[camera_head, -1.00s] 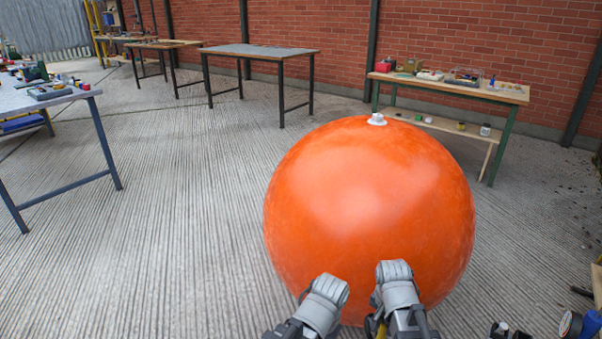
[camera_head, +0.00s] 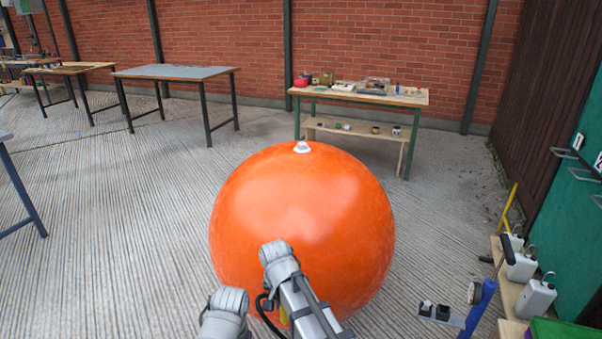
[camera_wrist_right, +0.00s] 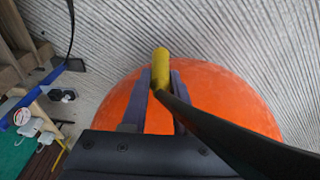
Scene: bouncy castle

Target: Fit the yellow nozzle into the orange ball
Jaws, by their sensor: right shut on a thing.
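The large orange ball (camera_head: 305,210) rests on the floor in front of me, with a white valve (camera_head: 302,147) on its top. In the right wrist view, my right gripper (camera_wrist_right: 162,85) is shut on the yellow nozzle (camera_wrist_right: 161,58), which sticks out past the fingertips. A dark band, perhaps its hose, crosses to the lower right. The ball also fills the background there (camera_wrist_right: 220,95); the nozzle is apart from the valve. In the head view both arms show at the bottom edge, but their gripper fingers are hidden or out of frame.
A blue stand with a gauge (camera_head: 480,300) stands at the lower right, near a low wooden shelf (camera_head: 512,300) with white canisters (camera_head: 535,298). A wooden workbench (camera_head: 360,95) stands behind the ball, a grey-topped table (camera_head: 175,72) at the back left. The floor left of the ball is clear.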

